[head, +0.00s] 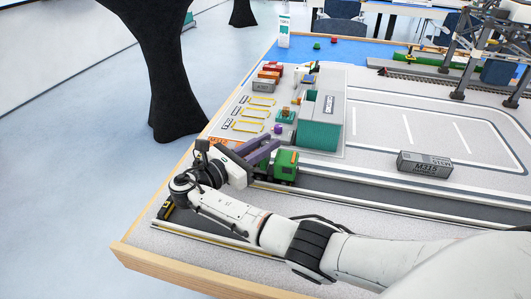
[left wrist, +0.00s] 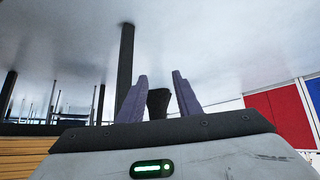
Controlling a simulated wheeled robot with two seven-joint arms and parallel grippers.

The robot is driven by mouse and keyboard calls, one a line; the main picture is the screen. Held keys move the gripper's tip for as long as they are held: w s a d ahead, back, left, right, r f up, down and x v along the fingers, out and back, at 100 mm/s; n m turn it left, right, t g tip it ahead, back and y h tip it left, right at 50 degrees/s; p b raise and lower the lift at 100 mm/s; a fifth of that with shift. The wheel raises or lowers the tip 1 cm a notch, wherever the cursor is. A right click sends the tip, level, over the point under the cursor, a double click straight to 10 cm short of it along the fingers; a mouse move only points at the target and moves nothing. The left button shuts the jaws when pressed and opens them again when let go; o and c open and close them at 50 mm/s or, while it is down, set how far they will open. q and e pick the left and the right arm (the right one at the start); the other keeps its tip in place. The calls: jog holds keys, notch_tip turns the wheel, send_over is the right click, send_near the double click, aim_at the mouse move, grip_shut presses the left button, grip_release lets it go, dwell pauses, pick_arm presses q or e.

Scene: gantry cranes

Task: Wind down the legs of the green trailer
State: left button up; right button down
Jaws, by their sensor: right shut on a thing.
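A small green vehicle (head: 286,165) with an orange patch on its side stands near the left end of a dark lane on the table. I cannot tell for sure whether it is the trailer or a truck, and its legs do not show. My right gripper (head: 272,149), with purple fingers, is at its left end, shut on a small part there that the fingers hide. My left gripper (left wrist: 159,100) shows only in the left wrist view; its purple fingers are apart, with a dark shape visible between them, apparently background.
A grey block marked M315 (head: 424,164) lies right of the vehicle. A teal and grey structure (head: 319,136) stands just behind it. Small coloured blocks (head: 268,76) sit further back. A gantry crane (head: 477,45) stands at the back right. A wooden rim (head: 170,267) edges the table.

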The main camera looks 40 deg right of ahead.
jog(key=shift+f+m+g+b, duration=0.2)
jog(key=shift+m+g+b, duration=0.7)
jog(key=shift+g+b, duration=0.5)
pick_arm(q)
jog(key=shift+w+d+f, duration=0.2)
jog(key=shift+d+f, duration=0.1)
jog(key=shift+f, duration=0.15)
jog(key=shift+w+d+f, duration=0.2)
jog(key=shift+d+f, duration=0.05)
jog(key=shift+f, duration=0.2)
jog(key=shift+w, duration=0.1)
pick_arm(e)
jog(key=shift+r+g, duration=0.1)
jog(key=shift+g, duration=0.2)
jog(key=shift+d, duration=0.1)
jog(key=c, duration=1.6)
grip_release()
jog(key=shift+o, duration=0.2)
